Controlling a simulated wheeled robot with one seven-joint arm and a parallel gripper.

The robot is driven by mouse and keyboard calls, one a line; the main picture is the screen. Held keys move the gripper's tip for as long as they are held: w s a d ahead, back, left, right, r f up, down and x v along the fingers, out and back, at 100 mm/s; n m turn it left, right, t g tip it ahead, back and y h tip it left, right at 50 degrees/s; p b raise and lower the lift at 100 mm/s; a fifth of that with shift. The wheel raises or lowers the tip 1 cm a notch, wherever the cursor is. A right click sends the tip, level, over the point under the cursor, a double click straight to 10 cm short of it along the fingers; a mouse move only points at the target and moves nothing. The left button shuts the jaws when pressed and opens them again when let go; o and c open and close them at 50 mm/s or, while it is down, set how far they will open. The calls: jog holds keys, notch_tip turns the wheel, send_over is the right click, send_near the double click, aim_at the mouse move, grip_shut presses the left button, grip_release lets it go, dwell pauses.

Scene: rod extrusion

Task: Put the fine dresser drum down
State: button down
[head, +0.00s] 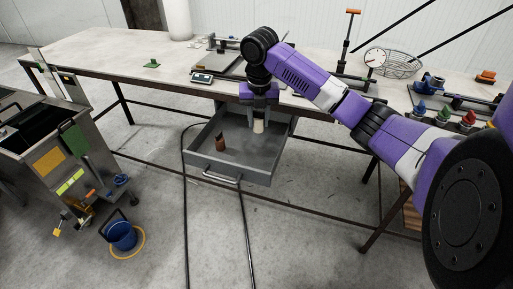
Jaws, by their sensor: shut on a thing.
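My gripper (260,121) points straight down over the open grey drawer (245,170) under the workbench. It is shut on a small pale cylinder, the drum (258,127), which shows just below the fingers. I cannot tell whether the drum touches the drawer floor or hangs above it. A brown-red piece (220,143) stands in the drawer, to the left of the drum and apart from it.
The drawer's front has a handle (221,178). Above is the long workbench (110,48) with a small scale (202,78) near its edge. Much of the drawer floor is bare.

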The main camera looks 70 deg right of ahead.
notch_tip(320, 180, down, 13)
jog(key=shift+r, duration=0.2)
dwell(0.3)
jog(key=shift+f, duration=0.2)
jog(key=c, duration=1)
grip_release()
